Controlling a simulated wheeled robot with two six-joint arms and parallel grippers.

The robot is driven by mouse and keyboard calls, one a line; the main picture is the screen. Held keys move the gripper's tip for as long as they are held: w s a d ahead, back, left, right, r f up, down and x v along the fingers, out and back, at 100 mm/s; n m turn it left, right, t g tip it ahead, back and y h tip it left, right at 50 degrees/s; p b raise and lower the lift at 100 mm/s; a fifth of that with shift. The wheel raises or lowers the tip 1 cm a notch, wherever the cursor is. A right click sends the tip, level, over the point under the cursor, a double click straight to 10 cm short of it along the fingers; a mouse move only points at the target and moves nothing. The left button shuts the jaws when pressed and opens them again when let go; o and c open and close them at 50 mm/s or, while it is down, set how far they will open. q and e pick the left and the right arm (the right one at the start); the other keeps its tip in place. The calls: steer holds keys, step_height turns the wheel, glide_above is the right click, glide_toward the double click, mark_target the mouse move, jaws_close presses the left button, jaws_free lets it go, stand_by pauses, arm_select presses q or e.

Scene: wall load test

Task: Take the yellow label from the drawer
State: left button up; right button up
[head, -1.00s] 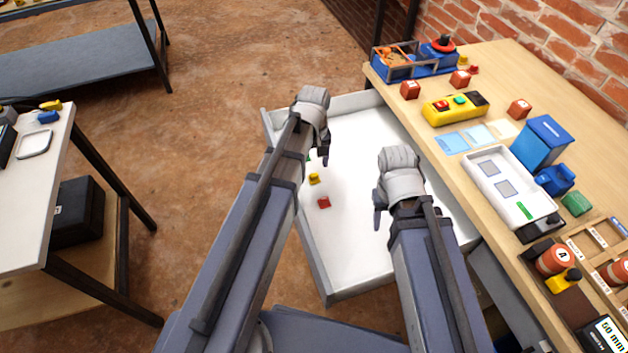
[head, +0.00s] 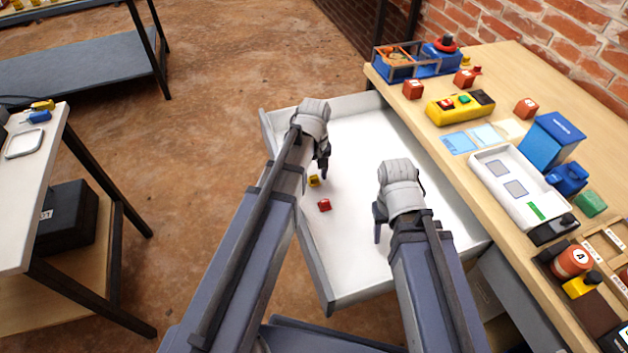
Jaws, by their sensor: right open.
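The white drawer (head: 360,270) is pulled out from the workbench. A small yellow label (head: 314,181) lies in its left part, with a small red label (head: 324,205) just nearer to me. My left gripper (head: 323,170) points down over the drawer, close beside the yellow label in the picture. Its fingers are mostly hidden by the wrist, so I cannot tell its opening or whether it touches the label. My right gripper (head: 377,228) is open and empty over the right part of the drawer.
The wooden workbench (head: 520,75) on the right holds a white tray (head: 490,165), a blue bin (head: 545,145), a yellow button box (head: 460,107) and red blocks. A white side table (head: 35,215) stands at left. The drawer's middle is clear.

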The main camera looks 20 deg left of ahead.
mark_target(314, 177)
arm_select(q)
jaws_close()
stand_by(0.3)
step_height(314, 177, up, 10)
steer(key=p, duration=1)
arm_select(e)
step_height(314, 177, up, 10)
